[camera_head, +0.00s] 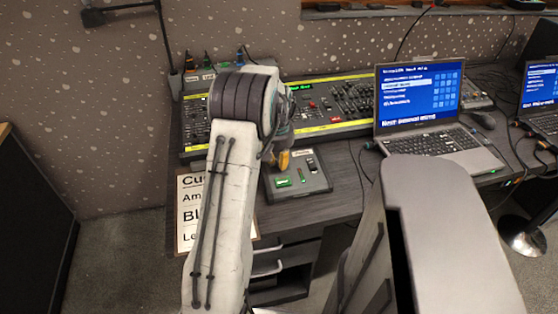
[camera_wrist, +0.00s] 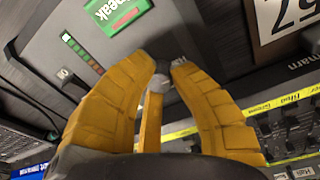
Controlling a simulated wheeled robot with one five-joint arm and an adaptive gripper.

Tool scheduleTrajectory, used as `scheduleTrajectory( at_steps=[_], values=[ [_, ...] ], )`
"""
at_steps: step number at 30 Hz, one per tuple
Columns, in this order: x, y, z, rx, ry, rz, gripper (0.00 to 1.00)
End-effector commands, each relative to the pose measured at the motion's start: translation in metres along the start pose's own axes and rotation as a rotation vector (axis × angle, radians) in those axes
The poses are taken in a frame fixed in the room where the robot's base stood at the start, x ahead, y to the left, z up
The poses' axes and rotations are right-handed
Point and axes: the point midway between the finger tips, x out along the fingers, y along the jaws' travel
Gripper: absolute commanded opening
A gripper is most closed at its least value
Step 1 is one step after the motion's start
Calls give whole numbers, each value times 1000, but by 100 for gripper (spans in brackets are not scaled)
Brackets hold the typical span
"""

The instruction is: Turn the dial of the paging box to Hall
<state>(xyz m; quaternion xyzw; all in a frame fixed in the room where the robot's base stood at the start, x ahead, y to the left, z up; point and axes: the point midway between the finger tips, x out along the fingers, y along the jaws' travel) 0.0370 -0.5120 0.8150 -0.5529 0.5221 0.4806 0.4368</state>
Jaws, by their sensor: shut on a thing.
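The paging box (camera_head: 312,186) is a grey box on the desk with a green button and a small lever or switch on top. In the wrist view its grey face (camera_wrist: 120,48) shows a green button marked "Speak" (camera_wrist: 117,10), a strip of red and green lights (camera_wrist: 82,52) and a small switch. My gripper (camera_wrist: 166,70) has yellow fingers closed around the box's small pale dial (camera_wrist: 160,84). The fingers hide most of the dial, and I cannot read its setting or the Hall mark. In the head view my arm covers the dial, and only a yellow finger (camera_head: 283,160) shows.
A long lighting desk with many faders (camera_head: 345,108) stands behind the box. An open laptop (camera_head: 420,92) is to the right. A printed sheet (camera_head: 188,222) lies left of the box, partly behind my arm. Drawers with handles are below the desk edge.

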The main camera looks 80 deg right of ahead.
Motion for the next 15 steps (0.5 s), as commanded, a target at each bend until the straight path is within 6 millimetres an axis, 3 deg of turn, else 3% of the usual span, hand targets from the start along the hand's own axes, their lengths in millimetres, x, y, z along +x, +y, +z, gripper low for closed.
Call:
scheduleTrajectory(
  at_steps=[15],
  values=[
    [0, 0, -2, -61, 11, 1, 0]
  ],
)
